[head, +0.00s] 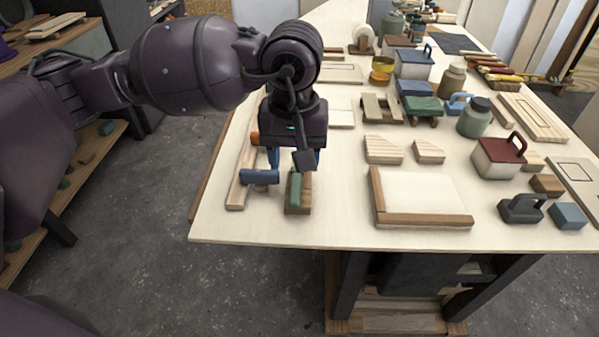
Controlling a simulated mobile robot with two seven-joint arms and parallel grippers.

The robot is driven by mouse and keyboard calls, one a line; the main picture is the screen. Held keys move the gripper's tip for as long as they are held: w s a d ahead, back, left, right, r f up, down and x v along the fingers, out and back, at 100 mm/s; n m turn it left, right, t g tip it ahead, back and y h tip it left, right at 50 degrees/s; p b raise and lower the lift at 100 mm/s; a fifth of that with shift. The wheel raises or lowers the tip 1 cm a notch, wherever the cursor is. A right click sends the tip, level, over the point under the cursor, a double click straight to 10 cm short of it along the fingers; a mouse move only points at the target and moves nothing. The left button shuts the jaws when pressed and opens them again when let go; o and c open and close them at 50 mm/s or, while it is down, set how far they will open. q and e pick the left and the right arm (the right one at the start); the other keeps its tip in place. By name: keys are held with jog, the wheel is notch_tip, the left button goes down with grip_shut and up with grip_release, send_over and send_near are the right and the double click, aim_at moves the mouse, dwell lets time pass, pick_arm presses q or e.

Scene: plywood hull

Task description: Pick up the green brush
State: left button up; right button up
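The green brush (295,190), a green top on a brown block-shaped base, lies near the table's front left edge. My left gripper (294,160) points down just behind it, above the tabletop. Its bluish fingertips show apart on either side of a dark part of the hand, so it looks open. The gap between the fingers is partly hidden by that part. The brush lies in front of the gripper and does not appear to be held. My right gripper is not in view.
The tabletop between brush and board is clear.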

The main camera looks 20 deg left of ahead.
aim_at(295, 195)
pick_arm(q)
jog(key=shift+w+f+b, duration=0.1)
jog(key=shift+f+b, duration=0.2)
jog(key=shift+f, duration=4.05)
grip_shut()
